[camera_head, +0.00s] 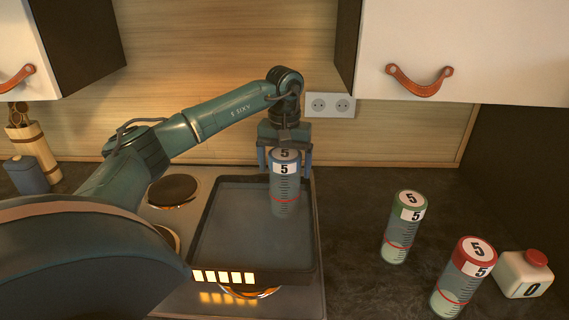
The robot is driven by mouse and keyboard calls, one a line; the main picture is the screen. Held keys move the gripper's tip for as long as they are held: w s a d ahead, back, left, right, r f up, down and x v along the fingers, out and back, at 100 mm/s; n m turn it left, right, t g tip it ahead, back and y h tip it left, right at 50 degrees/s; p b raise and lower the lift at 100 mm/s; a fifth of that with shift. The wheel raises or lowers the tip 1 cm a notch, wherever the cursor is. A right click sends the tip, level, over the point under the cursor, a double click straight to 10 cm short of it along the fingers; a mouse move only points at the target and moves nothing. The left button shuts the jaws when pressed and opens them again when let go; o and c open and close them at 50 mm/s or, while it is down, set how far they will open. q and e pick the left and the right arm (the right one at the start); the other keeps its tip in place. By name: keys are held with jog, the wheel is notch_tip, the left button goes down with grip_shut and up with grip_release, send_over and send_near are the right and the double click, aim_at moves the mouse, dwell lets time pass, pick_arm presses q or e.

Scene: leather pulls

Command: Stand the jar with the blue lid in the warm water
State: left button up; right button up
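The jar with the blue lid (285,185) is upright at the back right of the dark pan (318,235). Its lower end meets the bluish water (235,225), and its label reads 5. My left gripper (286,162) is over the back edge of the pan, at the height of the lid. Its two fingers are spread wide, one on each side of the jar, with a gap showing between each finger and the lid. My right gripper is not in view.
A green-lidded jar (404,228) and a red-lidded jar (463,277) stand on the dark counter (350,200) at the right, beside a white bottle (525,274) with a red cap. The pan sits on a hob (307,305). Wall cabinets (470,50) hang above.

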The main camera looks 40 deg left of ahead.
pick_arm(q)
notch_tip(320, 180, up, 12)
jog(key=shift+r+p, duration=0.15)
jog(key=shift+p, duration=0.2)
dwell(0.5)
dwell(0.4)
